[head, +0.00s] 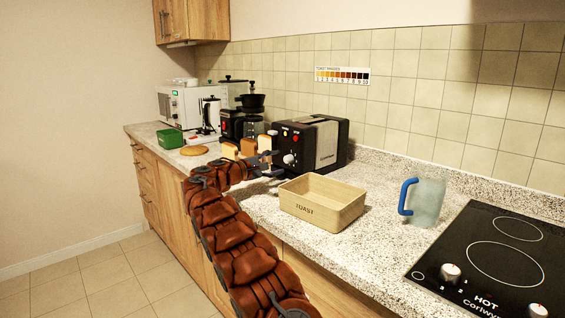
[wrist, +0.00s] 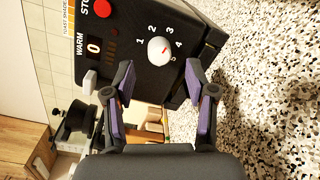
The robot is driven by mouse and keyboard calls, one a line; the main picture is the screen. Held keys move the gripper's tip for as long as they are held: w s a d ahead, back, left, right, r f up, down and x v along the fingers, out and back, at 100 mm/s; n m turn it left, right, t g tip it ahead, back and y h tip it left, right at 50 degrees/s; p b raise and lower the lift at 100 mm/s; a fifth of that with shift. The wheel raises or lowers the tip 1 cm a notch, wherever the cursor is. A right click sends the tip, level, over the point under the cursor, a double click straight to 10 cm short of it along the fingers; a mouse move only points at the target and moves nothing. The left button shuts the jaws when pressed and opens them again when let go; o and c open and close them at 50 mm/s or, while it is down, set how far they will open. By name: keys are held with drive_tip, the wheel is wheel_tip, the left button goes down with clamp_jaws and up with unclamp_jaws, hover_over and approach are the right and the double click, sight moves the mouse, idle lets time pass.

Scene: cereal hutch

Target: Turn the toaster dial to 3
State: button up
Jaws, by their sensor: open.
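The black and silver toaster (head: 330,142) stands on the counter against the tiled wall. Its white dial (head: 289,159) is on the front end face. In the wrist view the dial (wrist: 159,50) has numbers 1 to 5 around it, and its red mark points to about between 4 and 5. My gripper (head: 266,167) is in front of that face. In the wrist view my gripper (wrist: 159,78) is open and empty, with the dial ahead between and just beyond the fingertips. I see no contact with the dial.
A wooden TOAST box (head: 322,222) sits in front of the toaster. Bread slices (head: 248,147) and a coffee maker (head: 231,124) are to the left. A blue-handled mug (head: 428,203) and a black hob (head: 500,250) are on the right. A toast shades chart (head: 342,75) hangs above.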

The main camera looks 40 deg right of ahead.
drive_tip(key=a, duration=0.7)
drive_tip(key=shift+w+a+r, duration=0.15)
drive_tip(key=shift+a, duration=0.05)
drive_tip(key=shift+r, duration=0.1)
